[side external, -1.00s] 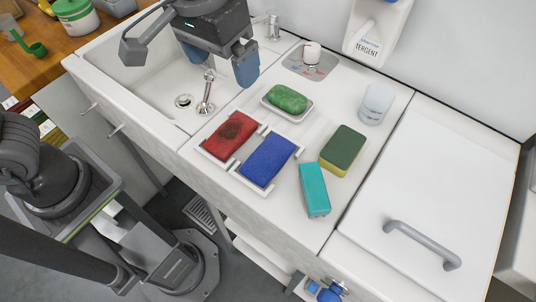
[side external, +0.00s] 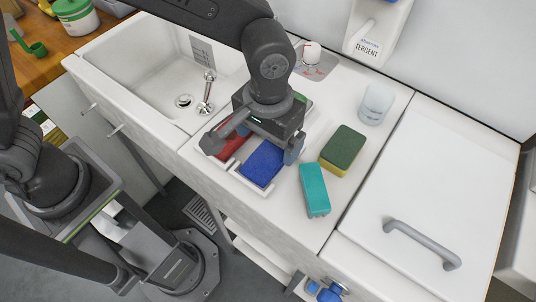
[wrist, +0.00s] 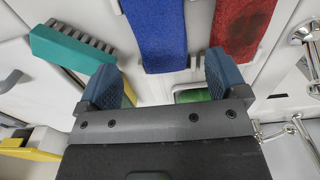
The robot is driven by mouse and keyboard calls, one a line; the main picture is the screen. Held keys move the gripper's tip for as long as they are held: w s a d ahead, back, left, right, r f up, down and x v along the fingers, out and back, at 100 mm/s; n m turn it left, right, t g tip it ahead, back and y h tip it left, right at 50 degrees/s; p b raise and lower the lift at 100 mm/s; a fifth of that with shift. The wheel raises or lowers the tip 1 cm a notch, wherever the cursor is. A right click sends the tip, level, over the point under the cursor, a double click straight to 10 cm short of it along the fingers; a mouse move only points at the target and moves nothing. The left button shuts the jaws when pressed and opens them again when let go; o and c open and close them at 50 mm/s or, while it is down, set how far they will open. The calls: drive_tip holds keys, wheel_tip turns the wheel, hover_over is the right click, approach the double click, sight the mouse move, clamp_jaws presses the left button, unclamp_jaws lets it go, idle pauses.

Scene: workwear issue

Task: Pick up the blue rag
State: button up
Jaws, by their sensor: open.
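The blue rag (side external: 263,163) lies folded flat in a shallow white tray (side external: 241,180) on the white counter. A red rag (side external: 232,146) with a dark stain lies beside it on the left. My gripper (side external: 250,150) is open over the far end of the blue rag, its fingers spread wide and partly hiding both rags. In the wrist view the blue rag (wrist: 156,30) stands ahead of the gap between the blue fingertips (wrist: 168,80). The red rag (wrist: 240,25) is to its right. Nothing is between the fingers.
A teal brush (side external: 314,190) and a green and yellow sponge (side external: 342,150) lie right of the tray. A white cup (side external: 376,104) stands behind them. The green soap (side external: 301,97) is mostly hidden behind my gripper. The sink (side external: 165,65) is at the left.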

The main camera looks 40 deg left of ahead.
sight(268, 155)
wheel_tip(268, 155, down, 5)
drive_tip(key=shift+a+f, duration=0.1)
idle(0.3)
drive_tip(key=c, duration=1)
